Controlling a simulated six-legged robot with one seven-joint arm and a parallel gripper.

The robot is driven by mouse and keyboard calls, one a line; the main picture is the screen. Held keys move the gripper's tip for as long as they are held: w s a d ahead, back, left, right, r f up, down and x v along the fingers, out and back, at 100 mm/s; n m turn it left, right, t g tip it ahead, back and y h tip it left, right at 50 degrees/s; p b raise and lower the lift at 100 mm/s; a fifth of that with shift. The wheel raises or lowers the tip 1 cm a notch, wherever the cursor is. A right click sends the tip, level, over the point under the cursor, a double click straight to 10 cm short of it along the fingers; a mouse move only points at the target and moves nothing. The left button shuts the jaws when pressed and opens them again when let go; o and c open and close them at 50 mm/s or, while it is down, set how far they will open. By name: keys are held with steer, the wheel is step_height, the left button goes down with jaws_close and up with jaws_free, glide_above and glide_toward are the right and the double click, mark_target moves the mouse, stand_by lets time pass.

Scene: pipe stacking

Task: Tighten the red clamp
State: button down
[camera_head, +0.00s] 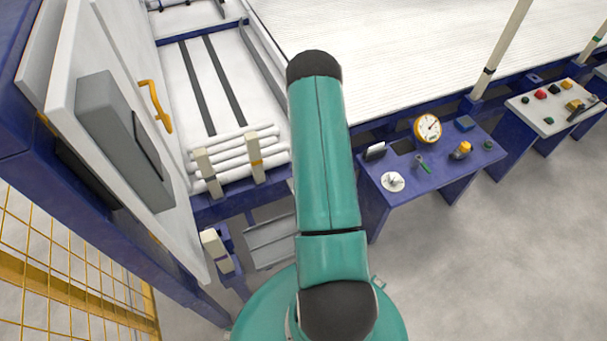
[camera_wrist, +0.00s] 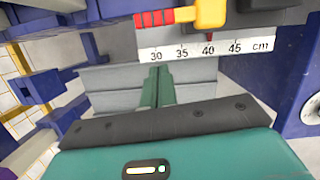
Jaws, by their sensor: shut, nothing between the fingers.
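In the wrist view, a red ribbed piece (camera_wrist: 155,18) joins a yellow block (camera_wrist: 210,13) at the top, above a white centimetre scale (camera_wrist: 225,48). It may be part of the red clamp, but I cannot tell. A small red pointer (camera_wrist: 210,37) sits at the scale near 40. My gripper (camera_wrist: 158,70) is shut and empty, its two green fingers together. The fingertips show just below the scale's left end, near the 30 mark; I see no contact with the red piece. In the head view I cannot make out the red clamp, and my arm hides my gripper.
In the head view, a white cabinet door with a yellow handle (camera_head: 156,106) stands at left. White pipes (camera_head: 225,160) lie in a rack behind it. Floor shows at lower right.

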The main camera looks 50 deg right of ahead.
steer(key=v, duration=1)
steer(key=shift+s+a+r, duration=0.1)
steer(key=w+a+r+n+t+y, duration=0.1)
steer(key=w+a+r+n, duration=0.3)
steer(key=a+r+n, duration=0.75)
steer(key=w+a+r+n+t+y, duration=0.1)
steer(key=w+a+r+n, duration=0.2)
steer(key=a+r+n, duration=0.8)
steer(key=s+a+r+n, duration=0.3)
steer(key=s+a+r, duration=0.15)
steer(key=r, duration=0.25)
steer(key=s+a+r+n, duration=0.3)
steer(key=a+r, duration=0.2)
steer(key=r, duration=0.2)
steer(key=s+a+r+n, duration=0.2)
steer(key=s+n, duration=0.3)
steer(key=s+a+r+n+t+h, duration=0.1)
steer(key=s+a+r+n, duration=0.1)
steer(key=s+n, duration=0.4)
steer(key=shift+s+a+r, duration=0.2)
steer(key=shift+s+r, duration=0.1)
steer(key=shift+r, duration=0.5)
